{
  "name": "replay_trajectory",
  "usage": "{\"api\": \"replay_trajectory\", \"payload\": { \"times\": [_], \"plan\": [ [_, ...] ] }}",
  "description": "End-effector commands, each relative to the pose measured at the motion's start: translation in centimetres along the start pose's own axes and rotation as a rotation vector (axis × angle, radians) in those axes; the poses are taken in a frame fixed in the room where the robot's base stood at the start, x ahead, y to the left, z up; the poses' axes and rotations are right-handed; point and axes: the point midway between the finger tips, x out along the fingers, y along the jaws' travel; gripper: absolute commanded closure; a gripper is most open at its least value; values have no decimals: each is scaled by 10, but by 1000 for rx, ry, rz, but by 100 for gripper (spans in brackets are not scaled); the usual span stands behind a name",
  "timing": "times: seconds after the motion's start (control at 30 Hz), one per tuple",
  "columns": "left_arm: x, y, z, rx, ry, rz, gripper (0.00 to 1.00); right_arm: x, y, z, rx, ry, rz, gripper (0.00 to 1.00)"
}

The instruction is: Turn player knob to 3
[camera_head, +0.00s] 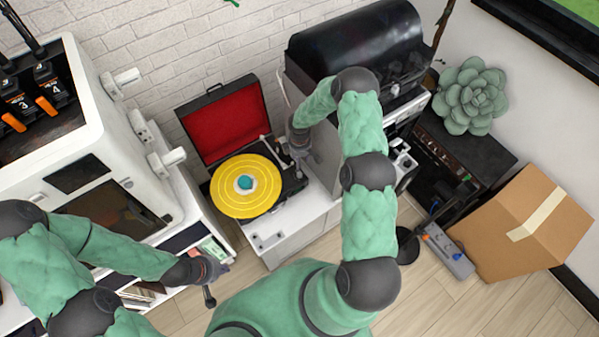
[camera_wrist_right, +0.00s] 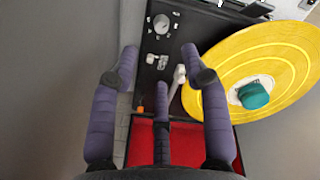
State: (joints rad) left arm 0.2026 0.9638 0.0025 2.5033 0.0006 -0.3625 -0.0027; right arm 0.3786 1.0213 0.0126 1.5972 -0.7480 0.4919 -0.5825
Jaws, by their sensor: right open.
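The record player (camera_head: 233,152) stands with its red-lined lid open and a yellow record (camera_head: 238,199) on it. In the right wrist view a round silver knob (camera_wrist_right: 161,23) with marks around it sits on the black deck, beyond my fingertips. The marks are too small to read. My right gripper (camera_wrist_right: 160,55) is open and empty above the deck, apart from the knob. In the head view my right gripper (camera_head: 298,143) is at the player's right side, and the knob cannot be made out there. My left gripper (camera_head: 214,277) is low at the left, away from the player; its fingers are unclear.
The tonearm (camera_head: 265,145) lies between the record and my right gripper, near it. A teal piece (camera_wrist_right: 253,95) sits at the record's centre. A white machine (camera_head: 85,135) stands at the left, a black-hooded machine (camera_head: 350,45) behind right, and a cardboard box (camera_head: 500,250) on the floor.

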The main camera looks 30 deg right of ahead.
Motion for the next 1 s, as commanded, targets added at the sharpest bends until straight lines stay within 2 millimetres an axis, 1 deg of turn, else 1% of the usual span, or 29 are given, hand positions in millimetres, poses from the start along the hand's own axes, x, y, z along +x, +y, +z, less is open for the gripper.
{"api": "replay_trajectory", "payload": {
  "times": [0.4,0.5,0.7,1.0],
  "plan": [
    [13,-5,-1,0,0,0,100,71,-3,0,3,0,-5,53],
    [15,-5,-1,0,0,0,100,84,-2,0,3,1,-3,53],
    [17,-6,-1,0,0,0,100,100,-2,-1,4,2,-2,53],
    [17,-6,-1,0,0,0,100,103,-2,-1,4,2,-2,53]
  ]
}}
